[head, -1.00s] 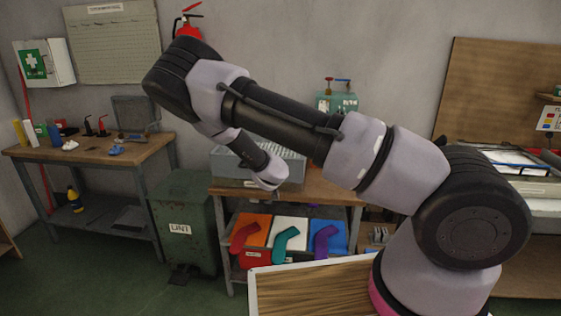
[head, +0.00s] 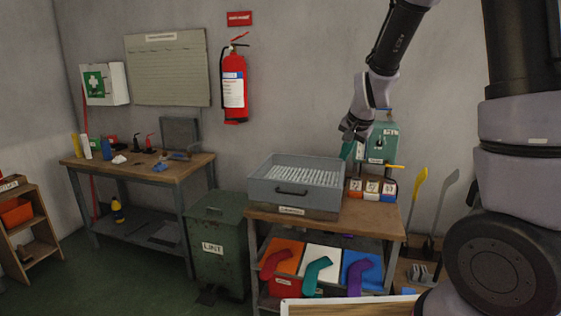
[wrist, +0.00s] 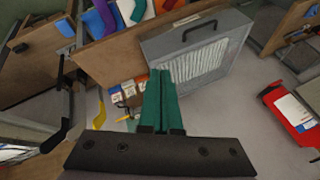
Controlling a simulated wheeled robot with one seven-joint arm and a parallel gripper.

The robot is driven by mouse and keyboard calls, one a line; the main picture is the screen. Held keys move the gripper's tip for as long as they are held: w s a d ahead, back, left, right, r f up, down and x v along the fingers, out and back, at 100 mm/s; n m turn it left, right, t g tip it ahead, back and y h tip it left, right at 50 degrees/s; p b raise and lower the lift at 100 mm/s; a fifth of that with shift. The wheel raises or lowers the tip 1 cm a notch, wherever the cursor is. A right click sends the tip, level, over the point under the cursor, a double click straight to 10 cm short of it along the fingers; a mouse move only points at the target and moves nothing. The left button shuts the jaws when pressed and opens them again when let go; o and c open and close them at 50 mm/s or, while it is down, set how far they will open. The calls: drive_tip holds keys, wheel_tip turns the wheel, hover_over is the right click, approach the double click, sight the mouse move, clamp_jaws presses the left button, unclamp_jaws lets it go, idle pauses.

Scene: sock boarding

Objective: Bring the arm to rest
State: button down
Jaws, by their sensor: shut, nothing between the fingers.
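My gripper (head: 346,151) is raised in the head view, beside the right end of a grey tray and in front of a green box on the wall side. In the wrist view my gripper (wrist: 162,76) shows two green fingers pressed together with nothing between them. My arm comes down to it from the upper right and appears clear of the bench.
The grey tray (head: 257,188) with white ribs stands on the wooden bench (head: 377,222). Red (head: 275,263), teal (head: 316,274) and purple (head: 358,278) sock shapes lie below. The green box (head: 384,143) is close behind my gripper. A lint bin (head: 216,225) stands left.

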drive_tip(key=s+d+r+n, duration=0.1)
drive_tip(key=s+d+r, duration=0.1)
drive_tip(key=s+r, duration=0.7)
drive_tip(key=s+d+r+n+t+y, duration=0.1)
drive_tip(key=s+d+r+n, duration=0.1)
drive_tip(key=s+r, duration=0.7)
drive_tip(key=s+d, duration=0.1)
drive_tip(key=s, duration=0.5)
drive_tip(key=shift+s+d, duration=0.2)
drive_tip(key=shift+d, duration=0.05)
